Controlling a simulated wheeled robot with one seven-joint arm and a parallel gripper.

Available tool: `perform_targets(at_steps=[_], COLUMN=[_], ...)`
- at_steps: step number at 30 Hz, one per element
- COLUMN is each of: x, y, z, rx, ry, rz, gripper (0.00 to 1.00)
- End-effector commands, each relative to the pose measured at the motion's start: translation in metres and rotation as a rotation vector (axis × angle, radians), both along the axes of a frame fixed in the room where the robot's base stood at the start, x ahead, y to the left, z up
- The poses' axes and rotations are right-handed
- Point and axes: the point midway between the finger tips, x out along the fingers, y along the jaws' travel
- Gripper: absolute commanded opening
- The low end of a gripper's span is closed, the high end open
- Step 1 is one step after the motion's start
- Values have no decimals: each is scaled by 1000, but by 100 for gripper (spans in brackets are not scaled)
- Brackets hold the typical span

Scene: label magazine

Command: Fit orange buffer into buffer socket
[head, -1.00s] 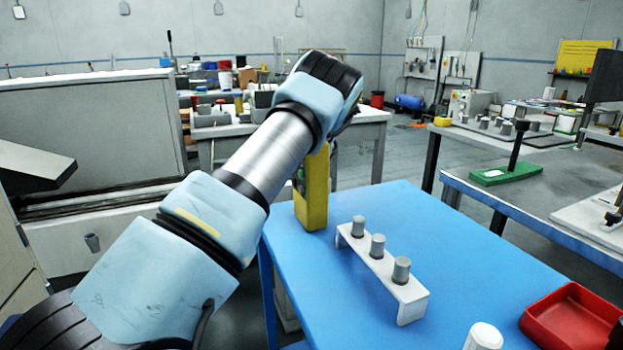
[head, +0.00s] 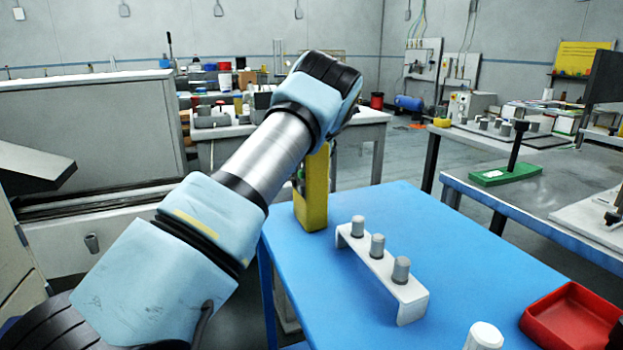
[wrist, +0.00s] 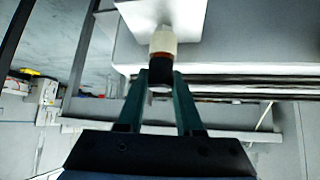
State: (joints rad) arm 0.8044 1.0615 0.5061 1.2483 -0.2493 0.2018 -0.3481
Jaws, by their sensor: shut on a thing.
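In the wrist view my gripper (wrist: 161,78) is shut on the orange buffer (wrist: 162,57). The buffer shows as a narrow orange-brown band with a dark part between the fingertips. A cream-white cylindrical part (wrist: 163,41) lies directly beyond the band, in line with it. Beyond that is a pale plate (wrist: 190,17) with a grey round spot. I cannot tell whether the cream part belongs to the buffer, or whether it touches the plate. The buffer socket cannot be made out for certain. In the head view my arm hides my gripper and the buffer.
A blue table (head: 450,245) holds a white rack (head: 412,304) with grey cylinders, a yellow box-shaped thing (head: 313,195), a red tray (head: 535,328) and a white-topped cylinder (head: 486,337). A grey machine (head: 90,130) stands at left. The table's middle right is clear.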

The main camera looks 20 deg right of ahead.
Motion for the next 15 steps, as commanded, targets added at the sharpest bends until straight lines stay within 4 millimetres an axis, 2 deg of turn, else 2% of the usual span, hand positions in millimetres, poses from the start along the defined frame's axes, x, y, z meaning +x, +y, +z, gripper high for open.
perform_targets(at_steps=[15], x=[0], y=[-1], z=[-5], rx=[-2], ry=[-2], rz=[-1], gripper=[0])
